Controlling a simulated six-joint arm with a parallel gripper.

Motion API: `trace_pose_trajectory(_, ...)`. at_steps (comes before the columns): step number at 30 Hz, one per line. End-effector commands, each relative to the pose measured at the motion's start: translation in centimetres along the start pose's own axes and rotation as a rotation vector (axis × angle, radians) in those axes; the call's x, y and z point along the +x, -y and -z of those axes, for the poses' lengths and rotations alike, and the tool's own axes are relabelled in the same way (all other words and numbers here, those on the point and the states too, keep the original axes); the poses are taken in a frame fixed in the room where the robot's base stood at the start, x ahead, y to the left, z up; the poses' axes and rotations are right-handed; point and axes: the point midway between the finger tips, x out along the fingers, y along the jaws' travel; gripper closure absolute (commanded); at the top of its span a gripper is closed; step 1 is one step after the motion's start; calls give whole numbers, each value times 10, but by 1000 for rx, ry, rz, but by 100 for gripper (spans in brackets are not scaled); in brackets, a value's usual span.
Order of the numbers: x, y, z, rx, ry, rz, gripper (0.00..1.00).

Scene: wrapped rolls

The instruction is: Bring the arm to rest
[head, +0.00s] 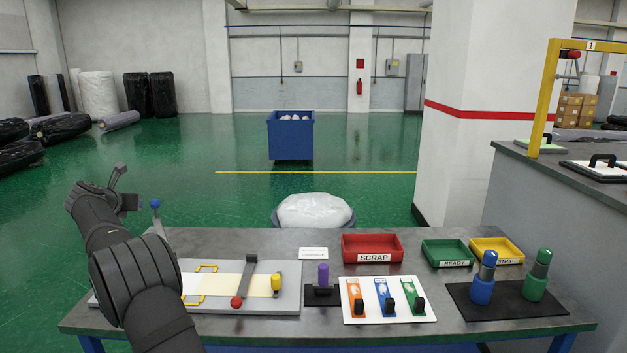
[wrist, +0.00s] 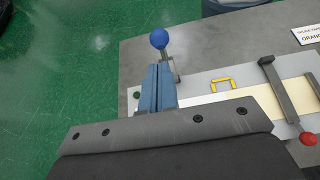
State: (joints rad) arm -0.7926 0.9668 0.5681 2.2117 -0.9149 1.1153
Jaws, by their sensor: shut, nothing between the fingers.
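My arm rises at the left of the bench in the head view, bent, with my gripper (head: 132,202) raised above the bench's left end. In the wrist view my gripper (wrist: 161,72) has its two blue-grey fingers together, with nothing between them. A lever with a blue ball knob (wrist: 158,39) shows just beyond the fingertips; in the head view the knob (head: 155,203) is to the right of the gripper. I cannot tell the exact gap between them. The lever stands at the left end of a grey board (head: 285,301), partly hidden by my arm.
The bench (head: 330,235) also holds a red SCRAP tray (head: 347,244), green (head: 430,246) and yellow (head: 488,240) trays, a white panel of coloured pieces (head: 350,312), and blue and green cylinders (head: 481,290) on a black mat. Open green floor lies beyond the bench's left end.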

Motion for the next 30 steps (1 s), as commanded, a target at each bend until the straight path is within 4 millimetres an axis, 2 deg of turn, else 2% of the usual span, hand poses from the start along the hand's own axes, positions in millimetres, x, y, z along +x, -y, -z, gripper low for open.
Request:
trace_pose_trajectory(18, -107, 0, 0, -1, 0, -1, 100)
trace_pose_trajectory(21, -80, 1, 2, -1, -2, 4, 100)
trace_pose_trajectory(30, -26, 0, 1, 0, 0, 2, 100)
